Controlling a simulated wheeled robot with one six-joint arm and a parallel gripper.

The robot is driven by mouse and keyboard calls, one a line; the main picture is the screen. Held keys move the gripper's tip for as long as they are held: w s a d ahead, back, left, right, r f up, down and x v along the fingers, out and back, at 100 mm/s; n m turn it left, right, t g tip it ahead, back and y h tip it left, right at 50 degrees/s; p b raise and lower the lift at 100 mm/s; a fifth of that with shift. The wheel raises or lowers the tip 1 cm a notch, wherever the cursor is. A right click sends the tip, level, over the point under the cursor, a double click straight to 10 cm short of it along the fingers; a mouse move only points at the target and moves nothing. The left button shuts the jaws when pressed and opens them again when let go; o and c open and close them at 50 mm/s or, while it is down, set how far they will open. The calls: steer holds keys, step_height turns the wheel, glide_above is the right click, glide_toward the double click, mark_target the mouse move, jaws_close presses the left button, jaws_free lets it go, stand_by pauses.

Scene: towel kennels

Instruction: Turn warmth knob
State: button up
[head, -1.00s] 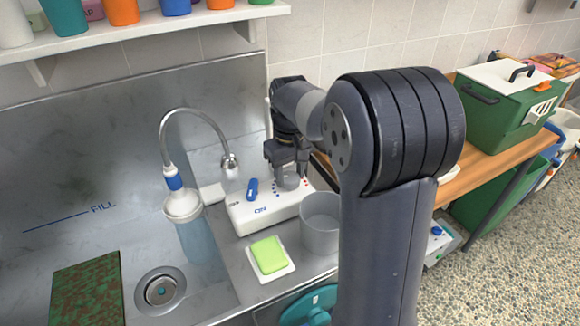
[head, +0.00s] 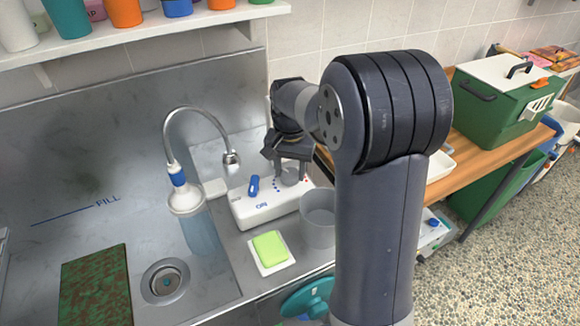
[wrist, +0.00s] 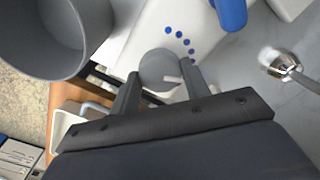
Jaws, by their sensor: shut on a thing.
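The grey warmth knob (head: 290,177) sits on the right part of a white control box (head: 250,212), beside blue and red dots. My gripper (head: 291,163) reaches down over it. In the wrist view the round knob (wrist: 161,70) has a pale pointer mark and lies between my two fingers (wrist: 158,82), which are shut on it. A row of blue dots curves beside the knob there. The blue switch lever (head: 253,186) stands on the left of the box near the word ON, and the wrist view shows it too (wrist: 230,12).
A grey cup (head: 318,218) stands close to the box's right front. A green sponge (head: 270,247) lies on a white dish in front. A green case (head: 497,110) stands on the wooden bench.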

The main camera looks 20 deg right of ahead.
mark_target(290, 172)
steer(key=shift+m, duration=0.5)
steer(key=o, duration=1)
steer(key=shift+r, duration=0.15)
step_height(290, 172, up, 11)
steer(key=shift+f, duration=0.2)
step_height(290, 172, down, 11)
steer(key=shift+r, duration=0.1)
steer(key=shift+n, duration=0.3)
